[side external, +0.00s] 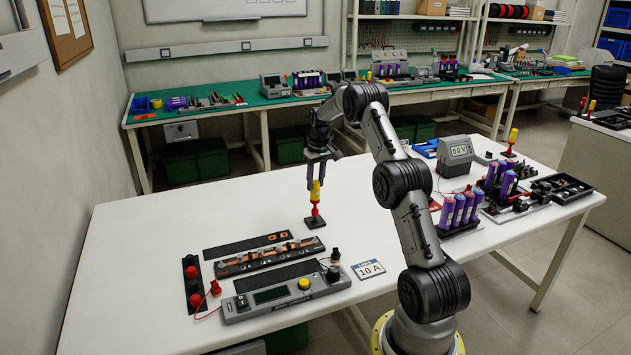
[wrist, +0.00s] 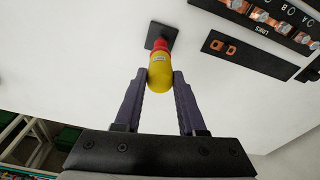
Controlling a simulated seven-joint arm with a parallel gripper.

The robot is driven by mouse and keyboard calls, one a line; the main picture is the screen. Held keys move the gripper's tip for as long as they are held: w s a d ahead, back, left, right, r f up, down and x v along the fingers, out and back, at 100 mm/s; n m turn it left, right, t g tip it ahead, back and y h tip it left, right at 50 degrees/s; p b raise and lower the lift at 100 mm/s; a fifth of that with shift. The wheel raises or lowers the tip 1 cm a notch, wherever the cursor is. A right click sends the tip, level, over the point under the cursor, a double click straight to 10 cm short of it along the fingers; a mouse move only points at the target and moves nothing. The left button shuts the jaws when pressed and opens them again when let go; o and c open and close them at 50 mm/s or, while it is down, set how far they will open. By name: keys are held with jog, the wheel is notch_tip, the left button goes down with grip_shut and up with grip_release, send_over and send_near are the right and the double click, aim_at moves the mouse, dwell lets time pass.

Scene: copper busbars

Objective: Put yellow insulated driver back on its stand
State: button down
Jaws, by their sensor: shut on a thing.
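The yellow insulated driver (side external: 315,191), with a yellow handle and a red lower part, is upright over its small black square stand (side external: 314,223) on the white table. My gripper (side external: 317,184) points down from above and is shut on the yellow handle. In the wrist view the yellow handle (wrist: 160,75) is between my fingertips (wrist: 160,80), with the red part beyond it and the black stand (wrist: 154,42) behind. The driver's lower end lines up with the stand; I cannot tell whether it is fully seated.
A busbar block (side external: 268,257) and a grey unit with a display (side external: 285,294) lie in front of the stand. A 10 A card (side external: 369,269) is to their right. Purple cells (side external: 458,209) and a grey meter (side external: 456,152) stand at the right. The table left of the stand is clear.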

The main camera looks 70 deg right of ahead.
jog(key=shift+f, duration=1.05)
jog(key=shift+c, duration=2.1)
grip_release()
jog(key=shift+r, duration=3)
